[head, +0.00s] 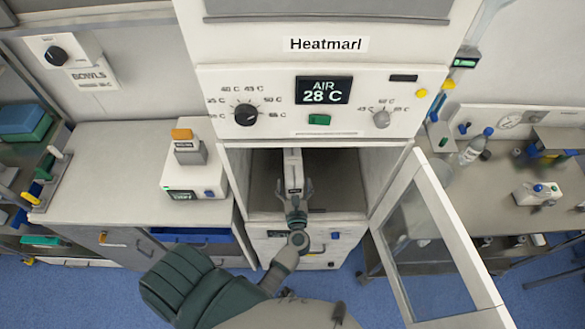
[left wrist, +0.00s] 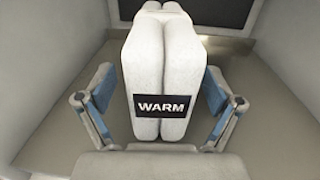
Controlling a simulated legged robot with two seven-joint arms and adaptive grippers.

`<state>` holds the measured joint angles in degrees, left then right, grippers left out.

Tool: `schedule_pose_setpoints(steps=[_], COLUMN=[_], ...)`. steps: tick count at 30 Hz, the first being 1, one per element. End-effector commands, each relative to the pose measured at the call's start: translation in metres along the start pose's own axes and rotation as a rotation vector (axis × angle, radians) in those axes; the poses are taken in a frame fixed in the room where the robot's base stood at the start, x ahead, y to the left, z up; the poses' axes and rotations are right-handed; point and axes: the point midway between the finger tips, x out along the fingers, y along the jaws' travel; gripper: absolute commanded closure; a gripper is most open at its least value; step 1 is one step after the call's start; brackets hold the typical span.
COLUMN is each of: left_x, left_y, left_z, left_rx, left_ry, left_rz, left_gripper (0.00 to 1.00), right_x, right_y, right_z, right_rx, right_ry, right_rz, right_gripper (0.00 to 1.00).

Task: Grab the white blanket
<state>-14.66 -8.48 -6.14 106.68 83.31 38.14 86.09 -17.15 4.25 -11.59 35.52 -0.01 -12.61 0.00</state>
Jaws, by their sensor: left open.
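The white blanket (head: 292,168) stands folded inside the open warming cabinet (head: 335,204). In the left wrist view the blanket (left wrist: 162,62) is a thick folded bundle with a black "WARM" label on its near end. My left gripper (head: 295,190) reaches into the cabinet at the blanket's near end. In the left wrist view its open fingers (left wrist: 160,105) stand on either side of the blanket, with a visible gap on each side. The blanket's far end is only partly visible in the head view. My right gripper does not show.
The cabinet's glass door (head: 430,245) hangs open on the right. A control panel (head: 318,100) reading 28 C sits above the opening. A counter (head: 110,175) with a small device (head: 195,178) is on the left. A side table (head: 500,195) holds a bottle (head: 476,146).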

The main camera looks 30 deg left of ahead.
Motion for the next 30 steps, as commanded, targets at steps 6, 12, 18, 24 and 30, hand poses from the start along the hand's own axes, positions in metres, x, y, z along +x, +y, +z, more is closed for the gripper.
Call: schedule_pose_setpoints(steps=[6,12,18,24,30], left_x=[0.029,0.031,0.031,0.031,0.031], left_y=[-0.001,0.000,0.000,0.000,0.000], left_z=[0.002,0.001,0.001,0.001,0.002], left_rx=[-0.001,-0.001,-0.001,0.000,-0.001], left_ry=[-0.001,0.001,0.000,0.000,-0.001], left_rz=[-0.001,0.000,0.000,0.000,0.000], left_gripper=[0.08,0.08,0.46,0.72,0.73], right_x=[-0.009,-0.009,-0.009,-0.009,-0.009], right_y=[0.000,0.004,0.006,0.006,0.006], right_z=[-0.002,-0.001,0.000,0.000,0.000], right_rx=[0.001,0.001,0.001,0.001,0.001], right_ry=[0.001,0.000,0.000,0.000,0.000], right_rz=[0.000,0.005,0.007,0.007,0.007], right_gripper=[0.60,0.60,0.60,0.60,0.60])
